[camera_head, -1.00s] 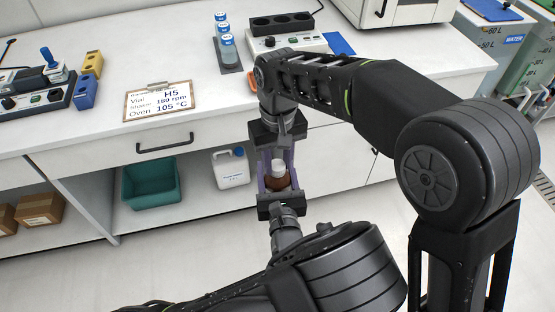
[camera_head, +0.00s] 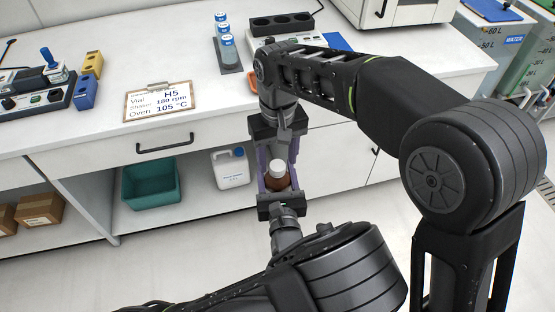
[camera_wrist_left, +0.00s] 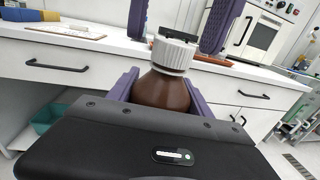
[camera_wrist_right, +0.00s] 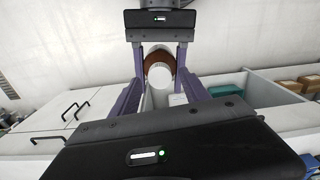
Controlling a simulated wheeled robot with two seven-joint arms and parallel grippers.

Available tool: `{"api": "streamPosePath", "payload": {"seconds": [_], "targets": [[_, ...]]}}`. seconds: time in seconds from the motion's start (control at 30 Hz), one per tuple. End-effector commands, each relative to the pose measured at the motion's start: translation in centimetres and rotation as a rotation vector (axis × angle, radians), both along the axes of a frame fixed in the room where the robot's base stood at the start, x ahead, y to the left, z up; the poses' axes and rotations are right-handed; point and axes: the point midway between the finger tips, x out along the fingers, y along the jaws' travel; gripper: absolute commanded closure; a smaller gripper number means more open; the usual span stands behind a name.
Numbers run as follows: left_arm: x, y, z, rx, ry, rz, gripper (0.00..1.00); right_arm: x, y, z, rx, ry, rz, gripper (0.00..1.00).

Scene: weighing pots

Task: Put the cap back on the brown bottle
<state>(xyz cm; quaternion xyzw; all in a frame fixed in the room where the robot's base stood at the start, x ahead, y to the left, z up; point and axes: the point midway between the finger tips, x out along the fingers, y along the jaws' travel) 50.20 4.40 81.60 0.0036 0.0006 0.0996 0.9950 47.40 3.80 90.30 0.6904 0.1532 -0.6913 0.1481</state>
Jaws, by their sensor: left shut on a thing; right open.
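The brown bottle (camera_head: 277,183) is upright in the air, in front of the lower shelves. My left gripper (camera_head: 277,178) is shut on its body, one purple finger on each side, as the left wrist view (camera_wrist_left: 160,92) shows. The white ribbed cap (camera_wrist_left: 173,54) sits on the bottle's neck; it also shows in the head view (camera_head: 277,168). Whether it is screwed tight cannot be told. My right gripper (camera_head: 279,150) is open and points down from above the bottle. Its fingers are spread to either side above the cap, apart from it.
The white bench (camera_head: 190,85) is behind the grippers, with a clipboard (camera_head: 158,101), blue-capped vials (camera_head: 225,45) and a white device with a dark top (camera_head: 280,25). Below are a teal bin (camera_head: 151,185) and a white jug (camera_head: 231,168).

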Motion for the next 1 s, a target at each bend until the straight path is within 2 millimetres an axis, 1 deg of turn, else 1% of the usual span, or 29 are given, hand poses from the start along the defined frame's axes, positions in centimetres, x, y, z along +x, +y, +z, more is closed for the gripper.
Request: {"api": "streamPosePath", "payload": {"seconds": [0.1,0.23,0.33,0.5,0.57,0.6,0.7,0.77,0.87,1.0], "targets": [[0.0,0.0,0.1,-0.001,-0.002,0.0,1.0,0.0,0.0,1.6,0.002,-0.001,0.0,0.46],[0.0,0.0,0.1,-0.001,-0.002,0.0,1.0,0.0,0.0,2.9,0.0,0.0,0.001,0.46],[0.0,0.0,0.1,0.0,-0.002,0.0,1.0,0.0,0.0,3.2,0.0,0.0,0.001,0.46],[0.0,0.0,0.1,-0.001,-0.002,0.0,1.0,0.0,0.0,3.1,0.0,0.0,0.001,0.46],[0.0,0.0,0.1,-0.001,-0.002,0.0,1.0,0.0,-0.1,3.1,0.0,0.0,0.0,0.49],[0.0,0.0,0.1,-0.001,-0.002,0.0,1.0,0.0,-0.1,3.1,0.0,0.001,-0.002,0.49],[0.0,0.0,0.1,0.0,-0.002,0.0,1.0,0.3,0.0,3.7,0.014,-0.007,0.007,0.49],[0.0,0.0,0.1,0.0,-0.002,0.0,1.0,0.4,0.0,4.1,0.016,-0.009,0.058,0.49],[0.0,0.0,0.1,0.0,-0.002,0.0,1.0,0.4,0.1,4.7,0.019,-0.012,0.187,0.49],[0.0,0.0,0.1,0.0,-0.002,0.0,1.0,0.4,0.2,5.6,0.017,-0.017,0.448,0.49]]}}
